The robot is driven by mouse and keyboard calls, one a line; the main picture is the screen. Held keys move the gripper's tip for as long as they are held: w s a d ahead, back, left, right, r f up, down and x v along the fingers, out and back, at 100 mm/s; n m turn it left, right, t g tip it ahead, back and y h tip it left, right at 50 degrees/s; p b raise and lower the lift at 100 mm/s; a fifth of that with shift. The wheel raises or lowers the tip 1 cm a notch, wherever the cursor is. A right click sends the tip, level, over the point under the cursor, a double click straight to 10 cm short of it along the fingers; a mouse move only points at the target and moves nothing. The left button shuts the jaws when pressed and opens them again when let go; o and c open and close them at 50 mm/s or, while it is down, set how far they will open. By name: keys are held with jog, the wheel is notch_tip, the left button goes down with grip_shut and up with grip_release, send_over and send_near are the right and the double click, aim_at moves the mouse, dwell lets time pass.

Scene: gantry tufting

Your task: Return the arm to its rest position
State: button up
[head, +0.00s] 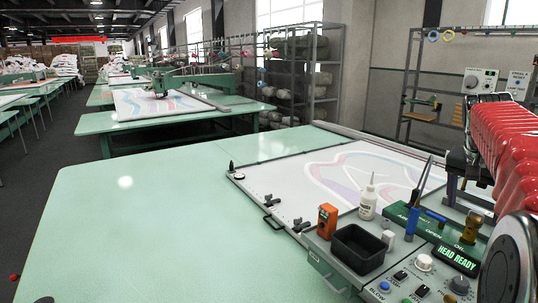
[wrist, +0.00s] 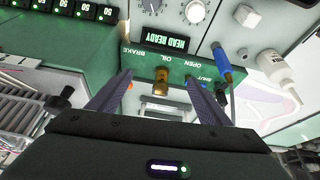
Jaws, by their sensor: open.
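My gripper (wrist: 159,78) shows in the wrist view with its two dark fingers spread apart and nothing held between them. The fingers point at the green control panel marked BRAKE, OIL, OPEN and SHUT. A brass knob (wrist: 161,86) at the OIL label shows in the gap between the fingertips; I see no finger touching it. In the head view the same brass knob (head: 470,228) stands on the green panel (head: 430,228), above the lit HEAD READY display (head: 457,259). I cannot make out the gripper in the head view.
On the console are an orange box (head: 327,221), a black bin (head: 357,246), a white bottle (head: 368,198) and a blue-handled tool (head: 411,222). A frame with patterned cloth (head: 350,178) lies behind. The green table (head: 130,220) is clear at left. Shelves (head: 290,75) stand behind.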

jog(key=s+a+f+n+t+y, duration=0.1)
jog(key=s+a+f+n, duration=0.3)
jog(key=s+a, duration=0.3)
jog(key=s+a+f+n+t+y, duration=0.1)
jog(key=s+a+f+n, duration=0.3)
jog(key=a, duration=1.4)
jog(key=s+a+f+n+t+y, duration=0.1)
jog(key=s+a+f+n+y, duration=0.1)
jog(key=s+a+f, duration=0.4)
jog(key=s+a+n, duration=0.1)
jog(key=s+a, duration=0.2)
jog(key=a, duration=0.3)
jog(key=shift+s+a+n, duration=0.25)
jog(key=shift+s+n, duration=0.1)
jog(key=shift+n, duration=0.05)
jog(key=shift+f, duration=0.1)
jog(key=shift+c, duration=0.2)
